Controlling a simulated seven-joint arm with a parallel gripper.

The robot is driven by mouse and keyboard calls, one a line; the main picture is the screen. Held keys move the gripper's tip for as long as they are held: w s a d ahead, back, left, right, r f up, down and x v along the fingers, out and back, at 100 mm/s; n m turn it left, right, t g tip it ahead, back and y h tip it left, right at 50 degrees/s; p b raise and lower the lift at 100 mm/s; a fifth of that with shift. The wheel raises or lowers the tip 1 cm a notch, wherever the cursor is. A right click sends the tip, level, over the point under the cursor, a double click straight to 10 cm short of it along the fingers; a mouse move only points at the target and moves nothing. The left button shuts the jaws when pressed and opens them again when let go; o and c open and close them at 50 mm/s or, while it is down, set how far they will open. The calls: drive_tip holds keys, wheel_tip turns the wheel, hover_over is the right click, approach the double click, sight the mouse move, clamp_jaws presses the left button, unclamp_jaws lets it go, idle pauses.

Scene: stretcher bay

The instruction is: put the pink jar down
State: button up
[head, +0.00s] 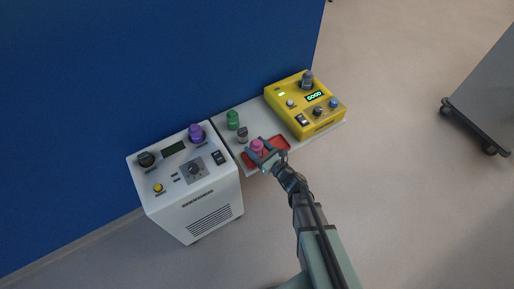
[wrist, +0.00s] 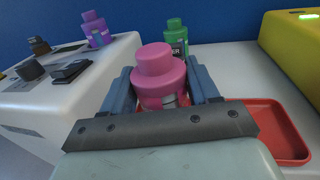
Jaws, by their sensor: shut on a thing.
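The pink jar (head: 257,146) is between the fingers of my gripper (head: 263,154), which is shut on it. In the wrist view the pink jar (wrist: 160,75) stands upright between the two blue-grey fingers (wrist: 164,92). It is over or in the red tray (head: 279,145), whose rim also shows in the wrist view (wrist: 288,152). The jar's base is hidden by the gripper, so I cannot tell whether it touches the tray.
A green jar (head: 233,120) and a grey jar (head: 242,135) stand on the pale shelf (head: 258,108) behind the tray. A white machine (head: 190,200) with a purple jar (head: 196,133) on top is at left. A yellow device (head: 290,112) is at right. A blue wall rises behind.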

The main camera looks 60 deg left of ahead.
drive_tip(key=shift+f, duration=0.25)
drive_tip(key=shift+f, duration=0.15)
drive_tip(key=o, duration=1.1)
drive_tip(key=shift+d, duration=0.2)
drive_tip(key=d, duration=0.3)
drive_tip(key=w+d, duration=0.1)
drive_tip(key=d, duration=0.3)
drive_tip(key=w+d, duration=0.1)
drive_tip(key=d, duration=0.3)
drive_tip(key=shift+w+d, duration=0.2)
drive_tip(key=shift+d, duration=0.05)
